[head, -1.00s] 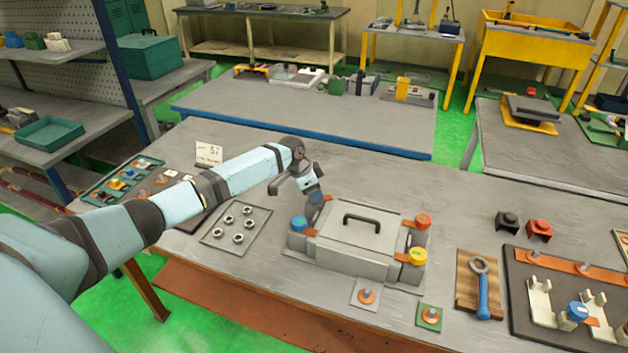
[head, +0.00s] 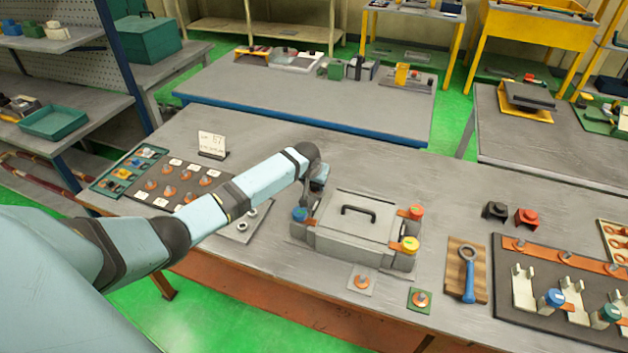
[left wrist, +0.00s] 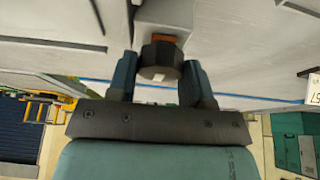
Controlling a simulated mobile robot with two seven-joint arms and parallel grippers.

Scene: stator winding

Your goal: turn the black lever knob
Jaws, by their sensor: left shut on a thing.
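The grey box (head: 350,222) with a black handle (head: 358,210) on its lid stands on the workbench. My left gripper (head: 312,196) is at its back left corner in the head view, partly hidden by my own wrist. In the left wrist view, the black knob (left wrist: 160,58) is between the two blue fingers of my left gripper (left wrist: 159,76), which is shut on it. The knob is hidden in the head view. I cannot tell the lever's angle. My right gripper is in neither view.
A blue wrench (head: 468,272) lies on a wooden board at the right. Bench behind the box is clear.

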